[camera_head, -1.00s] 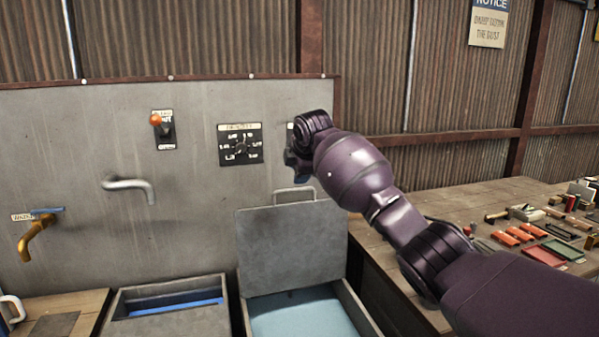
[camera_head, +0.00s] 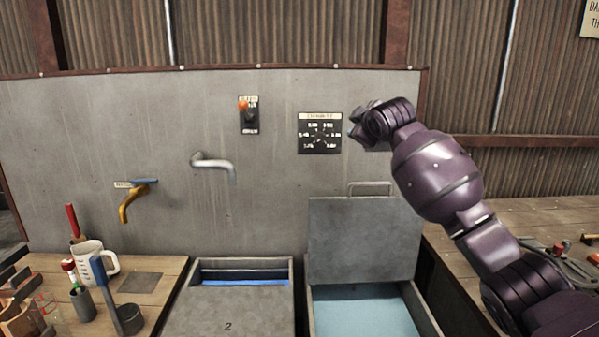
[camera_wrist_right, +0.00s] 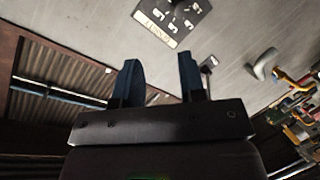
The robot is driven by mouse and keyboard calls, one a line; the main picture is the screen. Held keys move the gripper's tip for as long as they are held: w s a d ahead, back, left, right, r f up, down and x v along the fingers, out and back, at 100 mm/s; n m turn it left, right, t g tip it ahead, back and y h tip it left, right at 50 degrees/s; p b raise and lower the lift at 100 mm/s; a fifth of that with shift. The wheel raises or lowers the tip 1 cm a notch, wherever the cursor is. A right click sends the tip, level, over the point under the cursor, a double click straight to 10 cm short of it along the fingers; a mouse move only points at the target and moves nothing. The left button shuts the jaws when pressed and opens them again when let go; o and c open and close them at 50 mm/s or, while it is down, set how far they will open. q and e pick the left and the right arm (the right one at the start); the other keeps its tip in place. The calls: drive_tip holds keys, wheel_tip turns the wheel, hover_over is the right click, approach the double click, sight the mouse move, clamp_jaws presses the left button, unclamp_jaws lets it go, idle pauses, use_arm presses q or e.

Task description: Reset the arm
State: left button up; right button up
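My right arm reaches in from the right in the head view. Its gripper (camera_head: 356,128) is up near the grey wall panel, beside the black dial plate (camera_head: 319,133). The right wrist view shows the two blue fingers of my right gripper (camera_wrist_right: 160,80) apart, with nothing between them. The dial plate also shows at the top of the wrist view (camera_wrist_right: 182,14), beyond the fingertips. My left gripper and left arm are not in view.
An orange-knobbed switch (camera_head: 248,115), a grey spout (camera_head: 214,164) and a yellow tap (camera_head: 134,200) are on the panel. Below stand a bin marked 2 (camera_head: 228,325) and a raised-lid bin (camera_head: 364,240). A left table holds a white jug (camera_head: 95,262) and tools.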

drive_tip(key=s+d+f+m+t, duration=0.1)
drive_tip(key=s+f+m, duration=0.1)
drive_tip(key=s+f, duration=0.55)
drive_tip(key=s+d+f+m+t+y, duration=0.1)
drive_tip(key=s+d+f+m, duration=0.2)
drive_tip(key=f, duration=0.7)
drive_tip(key=s+f+m+t, duration=0.1)
drive_tip(key=s+f+m, duration=0.1)
drive_tip(key=s+f, duration=0.5)
drive_tip(key=s+d+f+m+g+h, duration=0.1)
drive_tip(key=s+d+f+g, duration=0.1)
drive_tip(key=s+f, duration=0.7)
drive_tip(key=s+d+f+m+g+h, duration=0.1)
drive_tip(key=s+d+f+m, duration=0.1)
drive_tip(key=s+f, duration=0.8)
drive_tip(key=s+d+f+m+g+h, duration=0.1)
drive_tip(key=s+d+f, duration=0.3)
drive_tip(key=s+f, duration=0.5)
drive_tip(key=s+g, duration=0.1)
drive_tip(key=s, duration=0.3)
drive_tip(key=shift+s+d+f+m+g+h, duration=0.3)
drive_tip(key=shift+s+d+m+h, duration=0.05)
drive_tip(key=shift+m+h, duration=0.05)
